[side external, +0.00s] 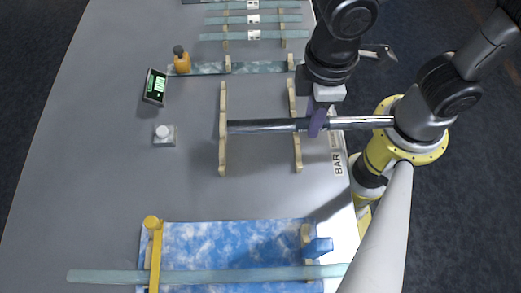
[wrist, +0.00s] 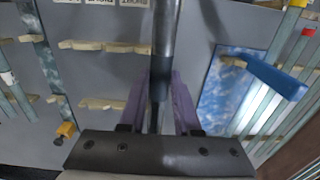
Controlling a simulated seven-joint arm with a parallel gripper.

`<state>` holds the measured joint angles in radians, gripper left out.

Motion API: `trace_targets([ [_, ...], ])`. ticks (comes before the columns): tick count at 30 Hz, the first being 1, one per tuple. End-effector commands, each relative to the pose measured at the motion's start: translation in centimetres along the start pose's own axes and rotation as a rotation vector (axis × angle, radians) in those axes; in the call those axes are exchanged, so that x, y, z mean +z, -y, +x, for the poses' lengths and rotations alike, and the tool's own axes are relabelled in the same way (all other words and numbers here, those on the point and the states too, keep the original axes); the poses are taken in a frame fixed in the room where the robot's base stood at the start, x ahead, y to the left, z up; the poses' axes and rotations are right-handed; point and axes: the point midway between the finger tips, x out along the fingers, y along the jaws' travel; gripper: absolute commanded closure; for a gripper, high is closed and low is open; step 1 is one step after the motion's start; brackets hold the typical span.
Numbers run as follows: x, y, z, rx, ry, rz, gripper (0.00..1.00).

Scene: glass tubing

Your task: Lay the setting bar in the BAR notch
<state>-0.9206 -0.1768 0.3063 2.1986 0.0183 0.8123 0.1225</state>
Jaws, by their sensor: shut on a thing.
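The setting bar (side external: 265,126) is a long rod, dark on its left part and shiny silver on its right. My gripper (side external: 317,122), with purple fingers, is shut on it right of the right rail. The bar lies level across two pale wooden notched rails, the left rail (side external: 222,150) and the right rail (side external: 297,150). I cannot tell whether it rests in the notches or hangs just above. A BAR label (side external: 338,163) lies right of the rails. In the wrist view the bar (wrist: 164,40) runs upright between the purple fingers (wrist: 160,95); its grip contact is partly hidden.
A blue mottled board (side external: 230,240) at the front carries a glass tube (side external: 200,276) across yellow and wooden supports. More tubes lie on rails at the back (side external: 250,20). An orange bottle (side external: 181,60), a green display (side external: 154,86) and a small white-topped block (side external: 164,134) stand left.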

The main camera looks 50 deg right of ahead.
Motion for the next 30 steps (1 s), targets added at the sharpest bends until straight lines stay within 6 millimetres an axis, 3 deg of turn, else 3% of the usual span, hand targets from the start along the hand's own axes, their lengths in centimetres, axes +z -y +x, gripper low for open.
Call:
trace_targets([
  [6,-4.6,0.6,2.1,0.0,0.002,0.0,1.0],
  [13,-7.6,1.0,5.9,0.0,0.001,-0.001,1.0],
  [22,-9.3,1.2,8.0,0.0,0.0,-0.001,1.0],
  [30,-9.3,1.2,10.8,0.0,-0.001,-0.001,1.0],
])
